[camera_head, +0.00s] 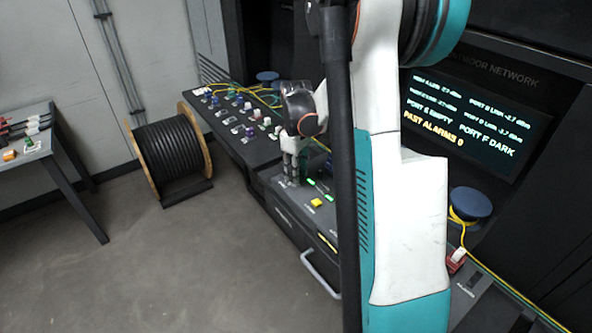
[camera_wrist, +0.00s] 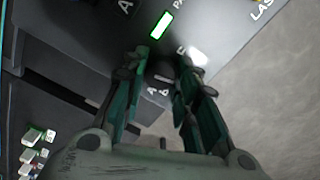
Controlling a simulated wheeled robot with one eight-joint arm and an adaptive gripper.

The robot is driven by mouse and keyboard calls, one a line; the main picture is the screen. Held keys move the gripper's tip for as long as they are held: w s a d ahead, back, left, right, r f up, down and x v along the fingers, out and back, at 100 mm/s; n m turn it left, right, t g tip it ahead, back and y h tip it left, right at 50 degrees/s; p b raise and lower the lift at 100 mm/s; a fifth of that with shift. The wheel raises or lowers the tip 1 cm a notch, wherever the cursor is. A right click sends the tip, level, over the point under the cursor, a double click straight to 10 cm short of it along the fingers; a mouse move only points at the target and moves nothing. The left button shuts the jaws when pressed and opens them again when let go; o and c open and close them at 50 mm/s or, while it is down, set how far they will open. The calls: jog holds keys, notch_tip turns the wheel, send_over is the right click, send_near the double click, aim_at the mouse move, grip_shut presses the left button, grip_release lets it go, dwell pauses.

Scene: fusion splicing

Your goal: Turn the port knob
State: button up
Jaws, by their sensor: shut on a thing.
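The port knob (camera_wrist: 161,72) is a small dark round knob on the grey panel, with letters around it such as A, E and F in the wrist view. My gripper (camera_wrist: 163,62) has its two green-lined fingers on either side of the knob and is shut on it. In the head view my gripper (camera_head: 291,180) points down at the console top, and the knob is hidden behind the fingers. A lit green bar (camera_wrist: 161,25) sits beside the knob on the panel.
A yellow button (camera_head: 316,202) and a drawer handle (camera_head: 318,275) are near my gripper on the console. A dark screen (camera_head: 470,120) reads "PORT E EMPTY" and "PORT F DARK". A cable drum (camera_head: 173,150) stands left on the floor. The floor in front is clear.

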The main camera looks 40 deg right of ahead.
dwell(0.4)
jog(key=o, duration=1.1)
jog(key=shift+r, duration=0.1)
notch_tip(320, 180, up, 12)
